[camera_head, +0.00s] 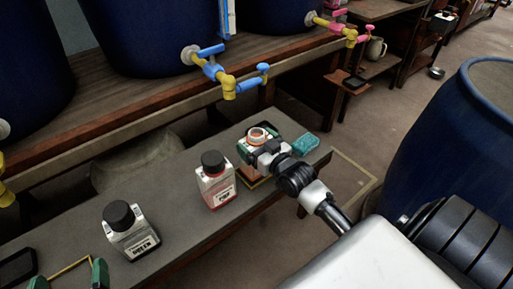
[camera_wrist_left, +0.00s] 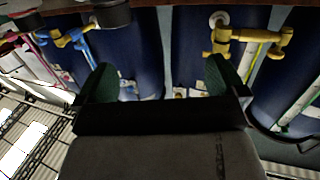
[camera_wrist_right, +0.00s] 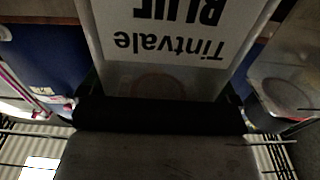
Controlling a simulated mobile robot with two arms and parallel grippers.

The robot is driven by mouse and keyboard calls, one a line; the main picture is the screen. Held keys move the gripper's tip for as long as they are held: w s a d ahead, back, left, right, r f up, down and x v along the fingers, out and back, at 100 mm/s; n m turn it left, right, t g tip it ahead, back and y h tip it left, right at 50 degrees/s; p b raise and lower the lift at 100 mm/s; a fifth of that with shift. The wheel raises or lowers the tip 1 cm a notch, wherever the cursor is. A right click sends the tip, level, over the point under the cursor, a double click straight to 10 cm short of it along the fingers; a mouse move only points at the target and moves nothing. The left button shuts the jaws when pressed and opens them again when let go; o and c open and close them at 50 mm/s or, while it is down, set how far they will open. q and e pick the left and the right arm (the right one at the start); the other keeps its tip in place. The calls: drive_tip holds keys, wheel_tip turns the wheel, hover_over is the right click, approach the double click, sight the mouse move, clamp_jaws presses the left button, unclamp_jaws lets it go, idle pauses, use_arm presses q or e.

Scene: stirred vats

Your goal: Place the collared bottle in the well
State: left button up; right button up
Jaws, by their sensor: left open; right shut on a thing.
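My right gripper (camera_head: 258,146) is shut on a bottle (camera_head: 257,133) at the bench's far end. A pale ring shows around its orange-brown top, so it looks like the collared bottle. In the right wrist view its white label (camera_wrist_right: 180,45) reads "Tintvale BLUE" upside down. A yellow edge (camera_head: 257,182) shows just below it; whether this is the well, and whether the bottle touches anything beneath, I cannot tell. My left gripper (camera_head: 69,277) is open and empty at the lower left; its green fingers stand apart in the left wrist view (camera_wrist_left: 165,85).
On the bench (camera_head: 175,215) stand a black-capped bottle with a red label (camera_head: 216,183) and another black-capped bottle (camera_head: 131,233). A teal block (camera_head: 305,146) lies beyond the held bottle. A yellow-blue tap (camera_head: 222,80) overhangs the bench's back. A blue barrel (camera_head: 440,140) stands right.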

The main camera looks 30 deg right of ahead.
use_arm(q)
drive_tip(key=shift+w+d+r+t+h, duration=0.15)
drive_tip(key=shift+r+t, duration=0.15)
drive_tip(key=shift+r, duration=0.15)
drive_tip(key=shift+s+d+r+t+h, duration=0.1)
drive_tip(key=shift+r+t+h, duration=0.05)
drive_tip(key=shift+r+t, duration=0.2)
use_arm(e)
drive_tip(key=shift+f, duration=0.55)
drive_tip(key=shift+f, duration=0.2)
drive_tip(key=o, duration=0.6)
use_arm(q)
drive_tip(key=shift+w+r, duration=0.1)
drive_tip(key=shift+r, duration=0.1)
use_arm(e)
drive_tip(key=shift+o, duration=0.2)
drive_tip(key=shift+r, duration=0.15)
